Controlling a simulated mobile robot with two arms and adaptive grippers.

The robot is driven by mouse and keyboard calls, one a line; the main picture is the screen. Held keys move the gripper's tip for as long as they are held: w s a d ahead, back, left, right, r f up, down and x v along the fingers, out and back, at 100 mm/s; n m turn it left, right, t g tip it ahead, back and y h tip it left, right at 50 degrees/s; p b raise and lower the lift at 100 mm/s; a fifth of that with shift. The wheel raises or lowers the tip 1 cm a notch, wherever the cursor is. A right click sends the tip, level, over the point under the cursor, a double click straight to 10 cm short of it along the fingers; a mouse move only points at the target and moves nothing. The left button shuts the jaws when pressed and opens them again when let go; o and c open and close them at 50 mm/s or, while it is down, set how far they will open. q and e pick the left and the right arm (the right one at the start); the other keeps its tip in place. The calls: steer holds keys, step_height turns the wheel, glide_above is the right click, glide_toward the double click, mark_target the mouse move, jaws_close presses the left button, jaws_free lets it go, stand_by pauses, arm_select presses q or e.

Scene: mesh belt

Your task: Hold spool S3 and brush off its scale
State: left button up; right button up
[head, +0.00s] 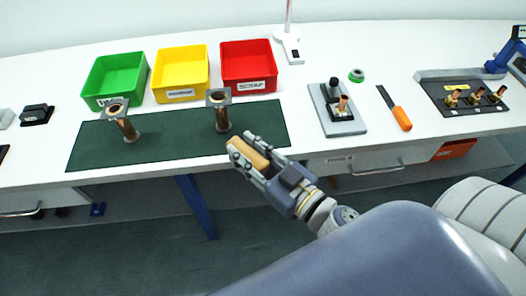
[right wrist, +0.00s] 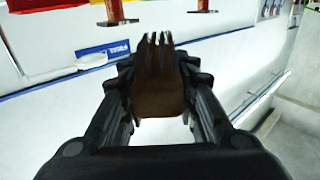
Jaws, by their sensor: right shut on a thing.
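My right gripper (head: 250,157) is shut on a brush with a tan wooden block (head: 246,153), just in front of the mat's near edge. The right wrist view shows the brush (right wrist: 160,98) between the fingers, dark bristles pointing away. Two flanged, copper-coloured spools stand on the dark green mat (head: 180,140): one at the left (head: 127,128) and one at the middle right (head: 222,119). The brush is apart from both. I cannot read which spool is S3, nor make out its scale. My left gripper is not in view.
Green (head: 117,78), yellow (head: 181,75) and red (head: 249,66) bins stand behind the mat. Right of it are a grey fixture (head: 345,125), an orange-handled tool (head: 399,117) and a dark tray (head: 438,101) with several copper fittings. The mat between the spools is clear.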

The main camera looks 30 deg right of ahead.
steer(key=w+a+r+n+g+y, duration=0.1)
steer(key=w+a+n+g+y, duration=0.1)
steer(key=a+n+g+y, duration=0.2)
steer(key=w+a+r+n+g+y, duration=0.2)
steer(key=w+a+n+g+y, duration=0.1)
steer(key=a+y, duration=0.3)
steer(key=shift+w+a+r+n+g, duration=0.25)
steer(key=shift+a+n+g, duration=0.65)
steer(key=shift+a, duration=0.05)
step_height(320, 180, up, 10)
steer(key=w+a+m+t+h, duration=0.2)
steer(key=m+t+h, duration=0.7)
steer(key=m+h, duration=0.3)
steer(key=shift+m+t+h, duration=0.3)
steer(key=shift+t+h, duration=0.1)
steer(key=shift+h, duration=1.5)
